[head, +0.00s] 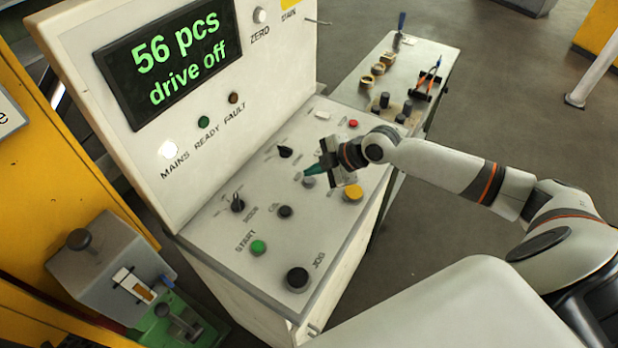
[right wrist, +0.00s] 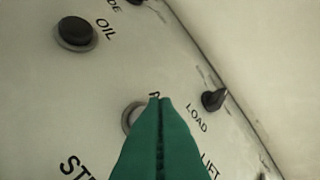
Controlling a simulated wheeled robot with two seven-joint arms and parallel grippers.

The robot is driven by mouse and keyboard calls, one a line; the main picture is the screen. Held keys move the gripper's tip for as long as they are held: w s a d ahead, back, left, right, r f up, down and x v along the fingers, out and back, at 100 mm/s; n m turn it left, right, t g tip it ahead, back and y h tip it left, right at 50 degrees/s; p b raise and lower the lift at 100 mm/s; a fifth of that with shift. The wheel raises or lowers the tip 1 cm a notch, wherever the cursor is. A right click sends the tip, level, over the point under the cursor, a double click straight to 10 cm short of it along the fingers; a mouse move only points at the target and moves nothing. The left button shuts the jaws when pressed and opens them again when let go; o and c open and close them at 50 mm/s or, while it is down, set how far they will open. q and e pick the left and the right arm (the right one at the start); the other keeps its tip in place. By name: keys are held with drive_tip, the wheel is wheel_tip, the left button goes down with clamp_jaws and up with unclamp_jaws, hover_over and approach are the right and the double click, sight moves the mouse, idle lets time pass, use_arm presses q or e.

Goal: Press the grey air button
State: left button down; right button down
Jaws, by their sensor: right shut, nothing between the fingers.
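The grey air button (head: 308,181) sits on the sloped panel of the white console in the head view. In the right wrist view the grey button (right wrist: 129,114) is partly hidden behind my fingers, and only the first letter of its label shows. My right gripper (head: 308,172) is shut and empty, its green fingertips close to the button. In the right wrist view the closed fingertips of the right gripper (right wrist: 160,102) overlap the button's right side. I cannot tell whether they touch it. My left gripper is not in view.
Close by are the dark OIL button (head: 285,211), the LOAD selector (right wrist: 214,98), a yellow button (head: 353,193) and the green START button (head: 258,247). The upright display (head: 170,60) reads "56 pcs drive off". A side table (head: 395,65) with small parts stands behind.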

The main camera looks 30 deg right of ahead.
idle(0.4)
drive_tip(key=shift+f+b, duration=0.3)
drive_tip(key=shift+f, duration=0.1)
drive_tip(key=shift+f+b, duration=0.35)
drive_tip(key=shift+f, duration=0.1)
idle(0.5)
drive_tip(key=shift+r, duration=0.15)
drive_tip(key=shift+r+p, duration=0.7)
drive_tip(key=shift+r, duration=0.1)
wheel_tip(320, 180, up, 5)
drive_tip(key=p, duration=0.3)
drive_tip(key=shift+p, duration=0.4)
